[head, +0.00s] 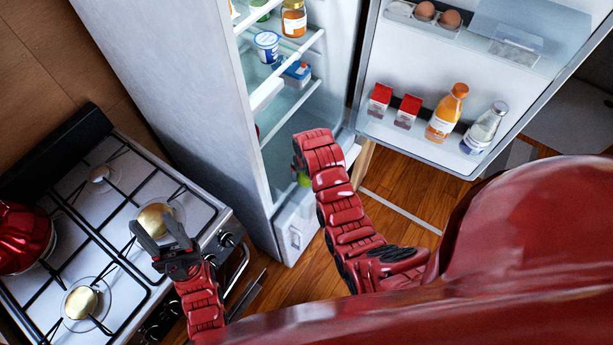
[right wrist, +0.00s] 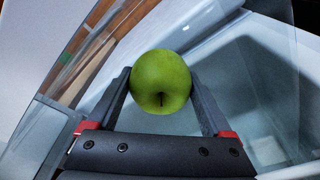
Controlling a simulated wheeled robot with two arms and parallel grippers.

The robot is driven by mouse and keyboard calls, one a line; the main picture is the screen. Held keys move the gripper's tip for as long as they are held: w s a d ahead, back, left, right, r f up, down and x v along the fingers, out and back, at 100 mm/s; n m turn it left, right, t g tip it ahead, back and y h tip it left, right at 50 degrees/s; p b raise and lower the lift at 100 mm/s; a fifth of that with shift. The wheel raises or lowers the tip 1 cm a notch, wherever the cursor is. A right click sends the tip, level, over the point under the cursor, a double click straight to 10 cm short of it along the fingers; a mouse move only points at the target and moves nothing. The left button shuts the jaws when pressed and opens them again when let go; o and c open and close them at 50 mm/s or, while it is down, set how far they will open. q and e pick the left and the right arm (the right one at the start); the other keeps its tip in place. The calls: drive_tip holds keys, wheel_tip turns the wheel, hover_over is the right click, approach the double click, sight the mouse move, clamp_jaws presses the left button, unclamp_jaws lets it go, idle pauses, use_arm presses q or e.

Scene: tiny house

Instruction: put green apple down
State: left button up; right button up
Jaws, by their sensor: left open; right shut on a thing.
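A green apple (right wrist: 161,82) sits between the two fingers of my right gripper (right wrist: 161,95) in the right wrist view. The gripper is shut on it. In the head view my right arm reaches into the lower part of the open fridge (head: 185,70), and only a sliver of the apple (head: 304,179) shows beside the wrist. The right fingers are mostly hidden there. Pale drawer or bin walls (right wrist: 255,80) lie below the apple in the right wrist view. My left gripper (head: 163,240) is open and empty above the stove.
The fridge door (head: 400,60) stands open at the right, with cartons, an orange bottle (head: 446,113) and eggs on its racks. Fridge shelves hold jars and tubs. A gas stove (head: 110,215) with a red pot (head: 22,237) is at the left.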

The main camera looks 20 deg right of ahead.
sight(307, 181)
drive_tip(key=shift+f+p, duration=0.6)
drive_tip(key=shift+f, duration=1.2)
drive_tip(key=shift+f, duration=0.15)
drive_tip(key=o, duration=1.4)
